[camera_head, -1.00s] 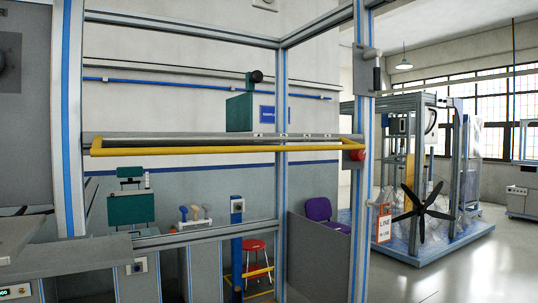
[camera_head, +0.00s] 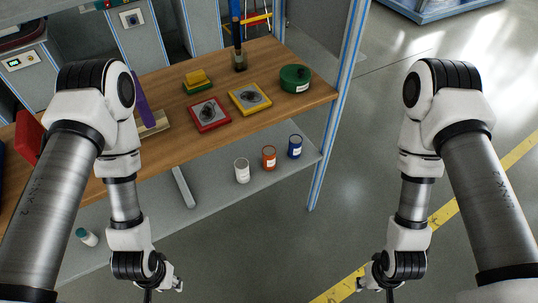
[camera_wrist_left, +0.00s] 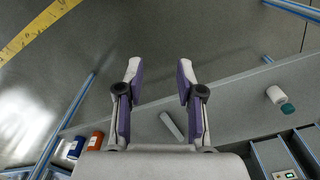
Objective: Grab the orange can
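The orange can (camera_head: 268,158) stands upright on the grey lower shelf (camera_head: 215,190) in the head view. A white can (camera_head: 242,170) stands to its left and a blue can (camera_head: 295,146) to its right. The orange can also shows at the lower left of the left wrist view (camera_wrist_left: 95,141), beside the blue can (camera_wrist_left: 74,148). My left gripper (camera_wrist_left: 158,70) is open and empty, apart from the cans. My right gripper (camera_head: 372,284) is at the bottom of the head view, away from the shelf; its fingers are too small to judge.
The wooden tabletop (camera_head: 270,112) overhangs behind the cans and holds red (camera_head: 208,114) and yellow (camera_head: 250,98) trays and a green round container (camera_head: 295,78). A blue-edged post (camera_head: 335,120) stands right of the cans. A grey bar (camera_head: 183,187) and a teal-capped bottle (camera_head: 87,237) lie left.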

